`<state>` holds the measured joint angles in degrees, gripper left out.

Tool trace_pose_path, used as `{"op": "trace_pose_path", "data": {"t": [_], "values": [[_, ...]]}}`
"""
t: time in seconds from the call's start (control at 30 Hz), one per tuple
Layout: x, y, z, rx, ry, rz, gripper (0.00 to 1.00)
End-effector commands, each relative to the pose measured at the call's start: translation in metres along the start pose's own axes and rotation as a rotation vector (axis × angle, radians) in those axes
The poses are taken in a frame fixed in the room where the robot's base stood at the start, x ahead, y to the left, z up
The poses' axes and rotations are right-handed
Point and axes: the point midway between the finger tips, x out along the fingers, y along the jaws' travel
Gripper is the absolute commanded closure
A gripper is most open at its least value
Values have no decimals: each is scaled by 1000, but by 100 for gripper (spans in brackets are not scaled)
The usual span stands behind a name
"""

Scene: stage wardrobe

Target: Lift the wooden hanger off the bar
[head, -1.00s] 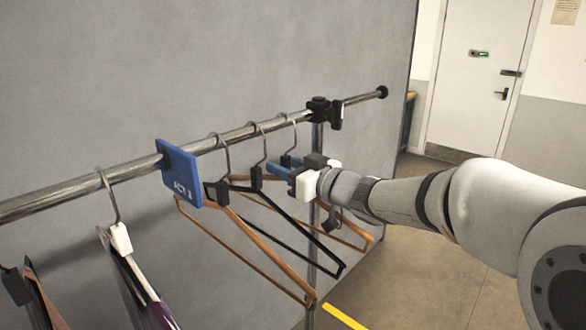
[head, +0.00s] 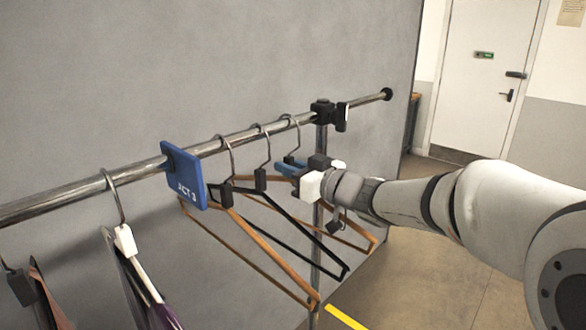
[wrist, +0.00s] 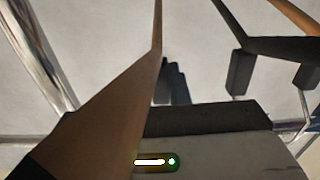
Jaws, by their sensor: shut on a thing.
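The wooden hanger (head: 357,244) hangs nearest the bar's clamp, with its metal hook (head: 298,132) over the metal bar (head: 240,138). My gripper (head: 287,170) is shut on this hanger just below its dark neck block, coming from the right. Its blue fingers partly hide the hanger's top. In the wrist view the wooden hanger (wrist: 105,110) runs large and close from lower left up to the top centre, and the gripper body covers the bottom.
A black hanger (head: 310,238) and another wooden hanger (head: 262,248) hang just left. A blue sign (head: 185,178) separates them from hangers with garments (head: 140,290). A clamp (head: 325,113) tops the rack post close right. A grey panel (head: 200,60) stands behind.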

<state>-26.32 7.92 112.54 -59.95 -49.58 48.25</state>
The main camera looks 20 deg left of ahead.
Motion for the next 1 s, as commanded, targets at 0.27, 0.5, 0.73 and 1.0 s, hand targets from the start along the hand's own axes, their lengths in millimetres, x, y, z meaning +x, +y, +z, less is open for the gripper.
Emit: {"op": "trace_pose_path", "data": {"t": [0.27, 0.5, 0.73, 1.0], "values": [[0, 0, -14, 0, 1, 0, 100], [0, 0, -24, 0, 1, 0, 100], [0, 0, -32, 0, 1, 0, 100], [0, 0, -32, 0, 1, 0, 100]]}}
